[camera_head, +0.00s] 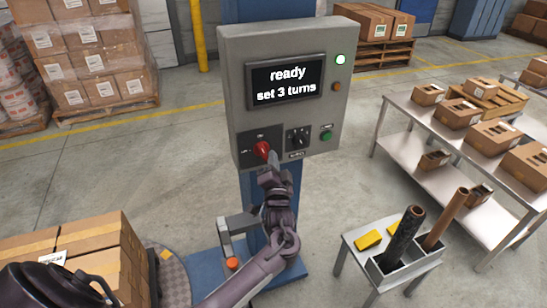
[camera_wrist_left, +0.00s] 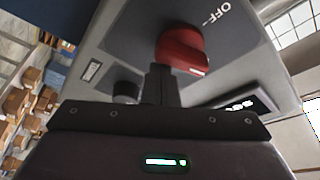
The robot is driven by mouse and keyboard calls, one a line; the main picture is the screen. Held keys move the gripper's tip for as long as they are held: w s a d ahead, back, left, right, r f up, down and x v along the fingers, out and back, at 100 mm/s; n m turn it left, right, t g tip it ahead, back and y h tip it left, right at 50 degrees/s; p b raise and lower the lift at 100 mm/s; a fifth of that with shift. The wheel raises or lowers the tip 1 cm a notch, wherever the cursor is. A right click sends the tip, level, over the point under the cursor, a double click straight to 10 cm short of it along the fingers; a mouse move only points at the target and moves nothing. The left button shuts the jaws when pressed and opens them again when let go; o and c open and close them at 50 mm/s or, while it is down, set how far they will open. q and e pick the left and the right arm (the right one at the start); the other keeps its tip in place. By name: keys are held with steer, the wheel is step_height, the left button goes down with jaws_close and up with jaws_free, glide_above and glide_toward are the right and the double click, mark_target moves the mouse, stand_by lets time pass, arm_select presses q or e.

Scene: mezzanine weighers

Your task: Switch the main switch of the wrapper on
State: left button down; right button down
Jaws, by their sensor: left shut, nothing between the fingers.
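The wrapper's grey control box (camera_head: 232,60) stands in the middle of the head view on a blue column. Its main switch is a red rotary knob (camera_head: 262,149) on a dark plate at the lower left of the box; it also shows large in the left wrist view (camera_wrist_left: 184,48), with an OFF label beside it. My left gripper (camera_head: 272,160) is shut and empty, with its fingertips right at the knob. Whether they touch it I cannot tell. The display (camera_head: 285,82) reads "ready, set 3 turns". My right gripper is out of view.
A black dial (camera_head: 298,138) and a green button (camera_head: 326,135) sit right of the switch. A lit lamp (camera_head: 340,59) is at the upper right. A small table (camera_head: 362,246) with tubes stands lower right, boxes (camera_head: 110,262) lower left.

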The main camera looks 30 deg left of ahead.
arm_select(q)
steer(key=shift+s+a+f, duration=0.15)
steer(key=shift+a+f, duration=0.05)
steer(key=shift+f, duration=0.15)
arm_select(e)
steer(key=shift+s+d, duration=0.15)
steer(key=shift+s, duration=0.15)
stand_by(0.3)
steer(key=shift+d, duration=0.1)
